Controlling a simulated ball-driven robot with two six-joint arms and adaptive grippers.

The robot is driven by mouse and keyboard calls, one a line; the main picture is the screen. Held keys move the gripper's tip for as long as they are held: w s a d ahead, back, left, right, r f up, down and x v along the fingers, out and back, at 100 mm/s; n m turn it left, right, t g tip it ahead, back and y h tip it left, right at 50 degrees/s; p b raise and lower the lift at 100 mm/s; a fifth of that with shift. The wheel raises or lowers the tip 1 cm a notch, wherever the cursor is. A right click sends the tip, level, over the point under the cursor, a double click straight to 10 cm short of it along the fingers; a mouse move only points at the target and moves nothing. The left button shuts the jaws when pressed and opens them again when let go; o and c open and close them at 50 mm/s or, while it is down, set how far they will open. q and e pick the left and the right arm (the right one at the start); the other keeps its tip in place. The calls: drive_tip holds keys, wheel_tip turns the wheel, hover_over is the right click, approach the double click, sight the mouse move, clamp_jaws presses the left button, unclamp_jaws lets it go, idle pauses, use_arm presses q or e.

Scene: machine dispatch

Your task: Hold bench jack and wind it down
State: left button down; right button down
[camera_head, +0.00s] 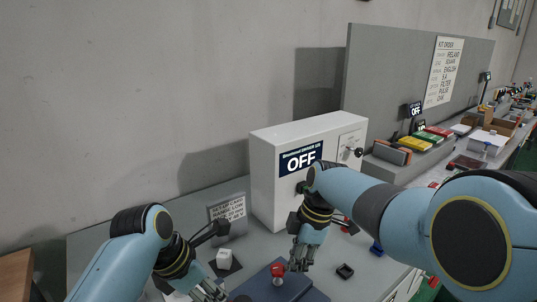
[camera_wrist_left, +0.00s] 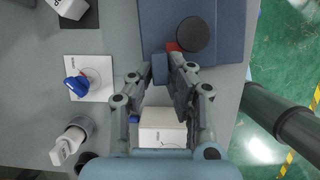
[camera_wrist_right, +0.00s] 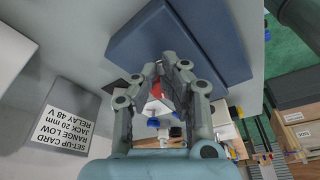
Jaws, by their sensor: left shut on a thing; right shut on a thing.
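The bench jack seems to be the dark blue block on the bench, with a red knob (camera_head: 278,270) in the head view. In the left wrist view the dark blue body (camera_wrist_left: 225,30) lies ahead, with a dark round disc and a bit of red by the fingertips. My left gripper (camera_head: 212,292) is shut at the jack's near edge, at a small blue part; the exact contact is partly hidden. My right gripper (camera_head: 299,262) points down beside the red knob. In the right wrist view its fingers close around a red part (camera_wrist_right: 158,69), next to the dark blue slab (camera_wrist_right: 190,45).
A white cabinet (camera_head: 275,185) marked OFF stands behind the right gripper. A set-up card (camera_wrist_right: 65,130) reads "JACK 20 mm". A white block (camera_head: 224,258) and a small black item (camera_head: 345,271) are near. In the left wrist view a white box (camera_wrist_left: 163,127) lies below the fingers.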

drive_tip(key=shift+w+a, duration=0.2)
drive_tip(key=shift+a, duration=0.15)
idle(0.3)
drive_tip(key=shift+w+d, duration=0.2)
drive_tip(key=shift+d, duration=0.25)
drive_tip(key=shift+w+r, duration=0.15)
drive_tip(key=shift+r, duration=0.3)
drive_tip(key=shift+a+v, duration=0.2)
drive_tip(key=shift+v, duration=0.6)
drive_tip(key=shift+a+v, duration=0.2)
drive_tip(key=shift+v, duration=0.6)
drive_tip(key=shift+a+v, duration=0.2)
drive_tip(key=shift+v, duration=0.65)
drive_tip(key=shift+r, duration=0.1)
